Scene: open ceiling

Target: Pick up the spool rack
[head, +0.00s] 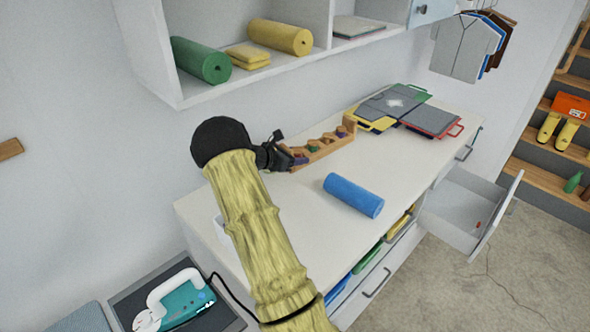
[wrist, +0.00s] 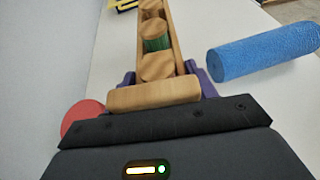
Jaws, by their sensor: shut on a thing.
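The spool rack (head: 326,149) is a long, narrow wooden holder with several thread spools in a row. It rests on or just above the white counter near the wall; I cannot tell which. My gripper (head: 281,157) is at its near left end. In the wrist view, the rack (wrist: 175,45) runs away from my gripper (wrist: 160,90), with wooden spool tops and green thread showing. The purple fingers sit on both sides of the rack's near end, shut on it. The near end is partly hidden by the gripper body.
A blue roll (head: 353,195) lies on the counter (head: 270,215) right of the rack. Folded coloured items (head: 390,106) lie beyond it. A shelf with a green roll (head: 201,60) and a yellow roll (head: 280,37) hangs above. A drawer (head: 470,210) stands open at right.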

